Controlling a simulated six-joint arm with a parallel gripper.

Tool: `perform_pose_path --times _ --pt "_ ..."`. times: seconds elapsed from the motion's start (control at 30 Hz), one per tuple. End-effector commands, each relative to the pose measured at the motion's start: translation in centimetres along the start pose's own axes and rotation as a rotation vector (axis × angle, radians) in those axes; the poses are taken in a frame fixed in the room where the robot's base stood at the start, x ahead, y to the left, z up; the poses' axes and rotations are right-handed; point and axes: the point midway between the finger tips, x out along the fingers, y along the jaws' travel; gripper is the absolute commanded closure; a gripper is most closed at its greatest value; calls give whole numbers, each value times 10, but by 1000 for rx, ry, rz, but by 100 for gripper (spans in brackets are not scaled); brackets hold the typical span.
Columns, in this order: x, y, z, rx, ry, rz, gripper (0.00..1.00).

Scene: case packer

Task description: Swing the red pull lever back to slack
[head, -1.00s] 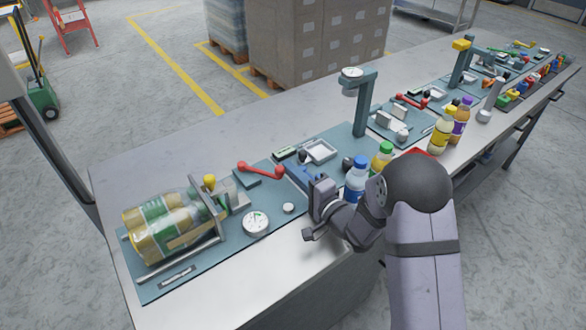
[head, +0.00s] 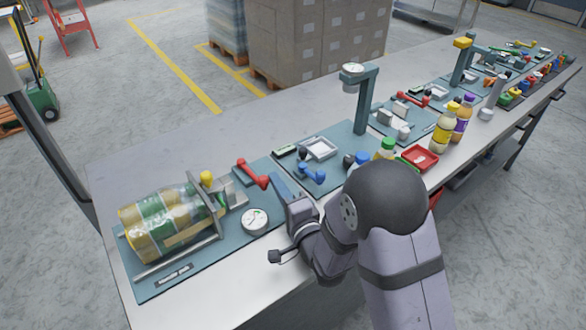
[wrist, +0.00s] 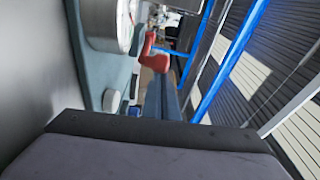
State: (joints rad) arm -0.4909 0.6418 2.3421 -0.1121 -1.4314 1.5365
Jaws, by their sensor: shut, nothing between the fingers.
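The red pull lever (head: 254,174) is on the teal plate of the near station, behind the dial gauge (head: 255,220). Its bar slants from a back-left pivot to a round red end at front right. My gripper (head: 277,180) is shut and empty, its tips close beside the right of that red end. In the wrist view the lever's red end (wrist: 155,60) shows just past my fingers (wrist: 170,100). I cannot tell whether they touch. Bottles with green and yellow labels (head: 160,228) lie behind the upright end plate at the left of the station.
A blue lever (head: 312,174) and a white tray (head: 320,148) stand to the right of my gripper. A gauge post (head: 363,108) rises farther back. Bottles (head: 442,130) and a red tray (head: 418,159) stand to the right. The bench behind the station is bare.

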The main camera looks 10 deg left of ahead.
Motion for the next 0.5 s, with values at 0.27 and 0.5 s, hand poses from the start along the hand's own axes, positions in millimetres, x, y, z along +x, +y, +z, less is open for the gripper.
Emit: perform_pose_path --times 0.27,0.5 --pt "-4 -1 16 -1 -9 -1 100" --pt "-5 0 19 0 -10 2 100"
